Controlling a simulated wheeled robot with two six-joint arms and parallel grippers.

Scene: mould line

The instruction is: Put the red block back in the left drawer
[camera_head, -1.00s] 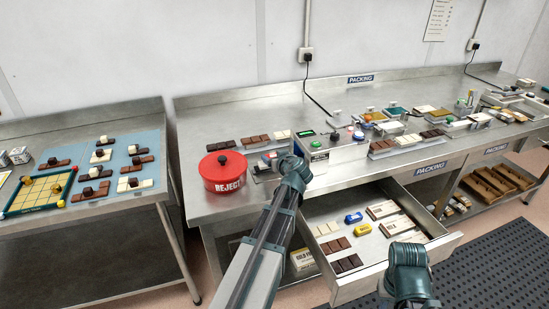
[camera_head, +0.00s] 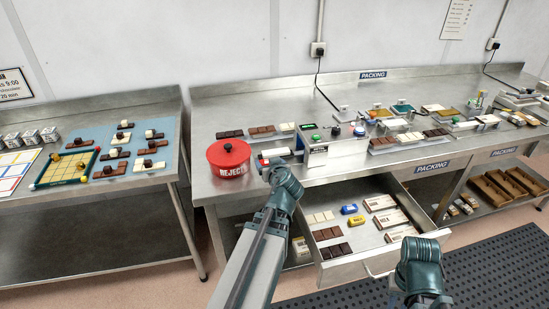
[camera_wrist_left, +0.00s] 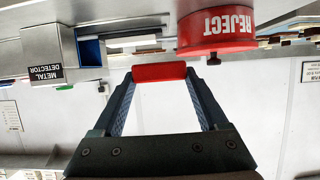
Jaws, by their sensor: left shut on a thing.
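My left gripper (camera_head: 268,166) is over the bench beside the red reject pot, its fingers mostly hidden by my wrist in the head view. In the left wrist view, which is upside down, its fingers (camera_wrist_left: 158,75) are shut on the red block (camera_wrist_left: 158,72), a short plain bar held crosswise at the tips. The drawer (camera_head: 357,265) under the left part of the packing bench is pulled open. Chocolate bars, small blue and yellow packs and pale boxes lie in it. My right arm stands at the drawer's front; its fingers do not show.
The round reject pot (camera_head: 229,157) is close to my left gripper. The metal detector (camera_wrist_left: 45,75) also shows near it. Chocolate bars and trays line the bench (camera_head: 212,188). A second table (camera_head: 100,190) with chocolates and a game board stands left. Bare drawer floor shows between the packs.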

